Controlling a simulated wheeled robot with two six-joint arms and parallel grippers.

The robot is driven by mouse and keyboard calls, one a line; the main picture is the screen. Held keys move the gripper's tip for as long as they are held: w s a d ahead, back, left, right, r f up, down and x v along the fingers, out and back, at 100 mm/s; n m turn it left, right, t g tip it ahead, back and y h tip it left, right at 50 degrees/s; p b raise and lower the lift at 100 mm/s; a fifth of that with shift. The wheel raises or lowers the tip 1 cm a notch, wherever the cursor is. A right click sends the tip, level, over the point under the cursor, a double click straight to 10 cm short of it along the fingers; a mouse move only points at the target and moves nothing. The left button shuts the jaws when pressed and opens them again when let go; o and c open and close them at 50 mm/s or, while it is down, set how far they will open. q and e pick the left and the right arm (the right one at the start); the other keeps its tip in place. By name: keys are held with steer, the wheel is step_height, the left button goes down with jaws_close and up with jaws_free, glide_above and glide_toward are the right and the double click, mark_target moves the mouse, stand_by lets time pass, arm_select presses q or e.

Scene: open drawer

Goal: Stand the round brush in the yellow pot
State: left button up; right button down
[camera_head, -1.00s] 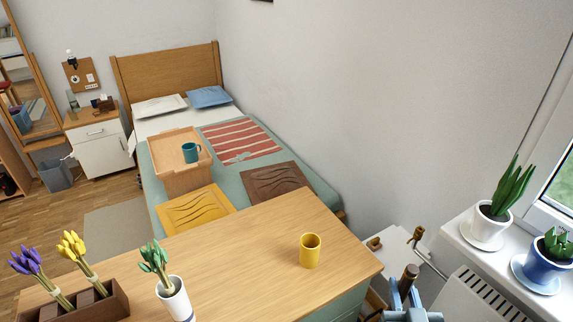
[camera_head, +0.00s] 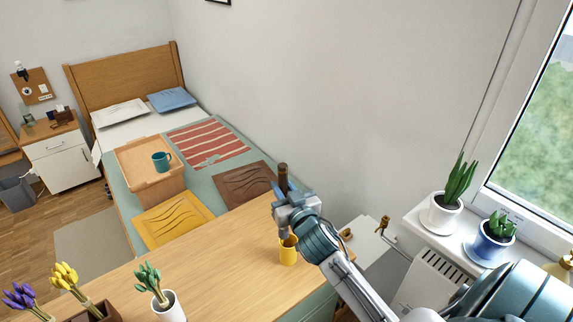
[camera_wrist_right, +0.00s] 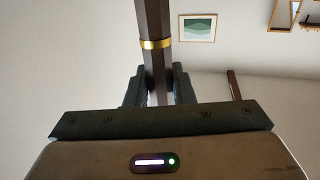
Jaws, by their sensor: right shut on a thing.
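The yellow pot (camera_head: 288,256) stands on the near wooden table, close to its right end. My right gripper (camera_head: 284,196) is shut on the dark brown handle of the round brush (camera_head: 283,174) and is directly above the pot. The brush is about upright, handle end up. Its lower end is at the pot's mouth, partly hidden by the gripper; I cannot tell how deep it reaches. In the right wrist view, the handle (camera_wrist_right: 155,42) with a gold band rises between both fingers (camera_wrist_right: 159,88). My left gripper is not in view.
A white vase of green buds (camera_head: 168,305) and a brown holder of purple and yellow flowers (camera_head: 95,312) stand at the table's front left. Two potted plants (camera_head: 443,212) stand on the windowsill at right. The table between vase and pot is clear.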

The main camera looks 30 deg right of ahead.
step_height(320, 180, down, 11)
steer(key=w+d+b, duration=0.1)
steer(key=d+b, duration=0.1)
steer(key=b, duration=0.9)
steer(key=shift+d+m+h, duration=0.2)
steer(key=shift+m+h, duration=0.1)
steer(key=shift+h, duration=0.1)
stand_by(0.4)
steer(key=c, duration=1.2)
jaws_free()
steer(key=shift+o, duration=0.2)
steer(key=shift+s+f+b, duration=0.1)
steer(key=shift+b, duration=0.2)
steer(key=b+v, duration=0.3)
steer(key=v, duration=0.7)
steer(key=shift+s, duration=0.3)
steer(key=shift+a, duration=0.1)
